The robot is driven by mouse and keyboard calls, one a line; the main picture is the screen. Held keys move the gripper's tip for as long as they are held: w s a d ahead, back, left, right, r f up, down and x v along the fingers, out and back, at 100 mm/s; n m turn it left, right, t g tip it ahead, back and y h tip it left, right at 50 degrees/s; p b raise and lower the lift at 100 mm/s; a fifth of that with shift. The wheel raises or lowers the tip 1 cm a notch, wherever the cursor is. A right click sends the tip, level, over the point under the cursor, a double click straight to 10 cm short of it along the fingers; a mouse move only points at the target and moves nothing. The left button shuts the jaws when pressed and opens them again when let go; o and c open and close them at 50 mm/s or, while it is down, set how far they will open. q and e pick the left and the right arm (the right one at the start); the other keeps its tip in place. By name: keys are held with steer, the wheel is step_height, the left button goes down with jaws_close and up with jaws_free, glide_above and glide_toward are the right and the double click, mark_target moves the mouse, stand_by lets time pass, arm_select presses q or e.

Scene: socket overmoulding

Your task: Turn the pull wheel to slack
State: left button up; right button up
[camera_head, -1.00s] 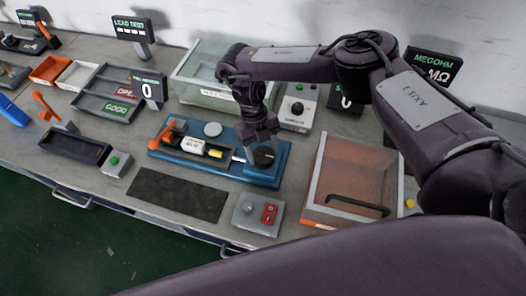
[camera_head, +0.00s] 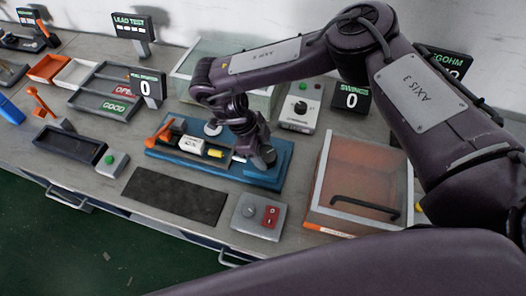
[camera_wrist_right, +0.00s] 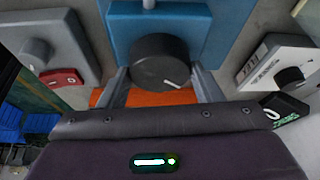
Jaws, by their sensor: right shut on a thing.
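The pull wheel, a dark round knob with a white mark, sits on the right end of the blue fixture (camera_head: 270,178). In the right wrist view the wheel (camera_wrist_right: 160,61) shows between my right gripper's two fingers (camera_wrist_right: 163,88), one on each side, and its white mark points to the lower right. My right gripper (camera_head: 263,160) is shut on the wheel and hides most of it in the head view. A white block with a yellow part (camera_head: 215,153) lies on the fixture left of the gripper. My left gripper is not in view.
A grey switch box (camera_head: 259,216) with a red switch stands in front of the fixture. An orange-tinted clear box (camera_head: 362,178) with a black handle stands to the right. A white knob box (camera_head: 301,108) and a display reading 0 (camera_head: 351,97) stand behind. A dark mat (camera_head: 175,194) lies in front.

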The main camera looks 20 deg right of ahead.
steer(key=n, duration=0.1)
steer(key=n+t+b, duration=0.1)
steer(key=n, duration=0.1)
steer(key=shift+s+f+n+h, duration=0.15)
steer(key=shift+n+h, duration=0.15)
steer(key=shift+s+n+t+b, duration=0.1)
steer(key=shift+n+t+b, duration=0.8)
steer(key=shift+n, duration=1)
steer(key=o, duration=1)
steer(key=shift+v, duration=3.95)
steer(key=shift+d, duration=0.1)
